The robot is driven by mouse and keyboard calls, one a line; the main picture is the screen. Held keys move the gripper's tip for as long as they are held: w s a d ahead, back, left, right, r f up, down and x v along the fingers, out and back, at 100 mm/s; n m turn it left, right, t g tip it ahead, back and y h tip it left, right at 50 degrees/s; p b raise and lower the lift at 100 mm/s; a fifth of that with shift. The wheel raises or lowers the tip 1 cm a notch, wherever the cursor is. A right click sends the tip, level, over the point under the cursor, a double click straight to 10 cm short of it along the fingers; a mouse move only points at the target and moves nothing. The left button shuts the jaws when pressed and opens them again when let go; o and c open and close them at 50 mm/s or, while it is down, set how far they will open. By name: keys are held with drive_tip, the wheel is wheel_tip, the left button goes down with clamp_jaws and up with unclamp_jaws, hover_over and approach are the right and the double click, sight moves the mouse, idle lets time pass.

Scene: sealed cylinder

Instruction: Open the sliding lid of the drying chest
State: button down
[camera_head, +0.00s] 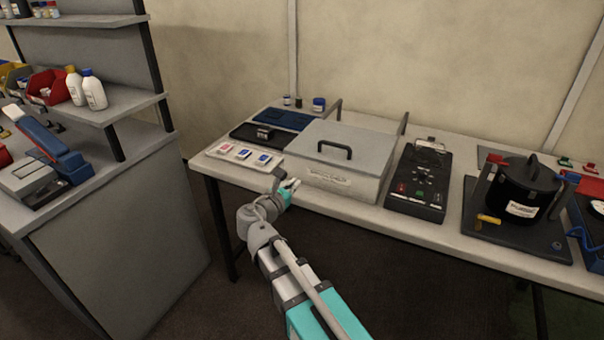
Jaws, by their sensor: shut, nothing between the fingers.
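The drying chest (309,173) is a grey box with a label on its front, standing on the long table. Its flat sliding lid (363,149) covers the top, and no gap shows along it. A dark bar handle (335,149) stands up on the lid toward its front left. Two dark upright brackets show behind the lid. My gripper (295,183) is at the chest's front left corner, lower than the handle and apart from it. It is shut and empty. Whether it touches the chest's front wall cannot be told.
Left of the chest lie small labelled pads (243,153) and a blue tray (285,118). A black control box (420,183) stands close on the right, then a black pot (522,187). A grey cabinet (125,220) stands at left. The space above the lid is clear.

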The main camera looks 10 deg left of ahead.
sight(307, 157)
drive_tip(key=a+n+t, duration=0.1)
drive_tip(key=a+n, duration=0.1)
drive_tip(key=a, duration=0.1)
drive_tip(key=shift+s+a+y+b, duration=0.15)
drive_tip(key=shift+s+y+b, duration=0.05)
drive_tip(key=shift+y+b, duration=0.2)
drive_tip(key=shift+w, duration=0.15)
drive_tip(key=x, duration=1.3)
drive_tip(key=shift+w, duration=0.35)
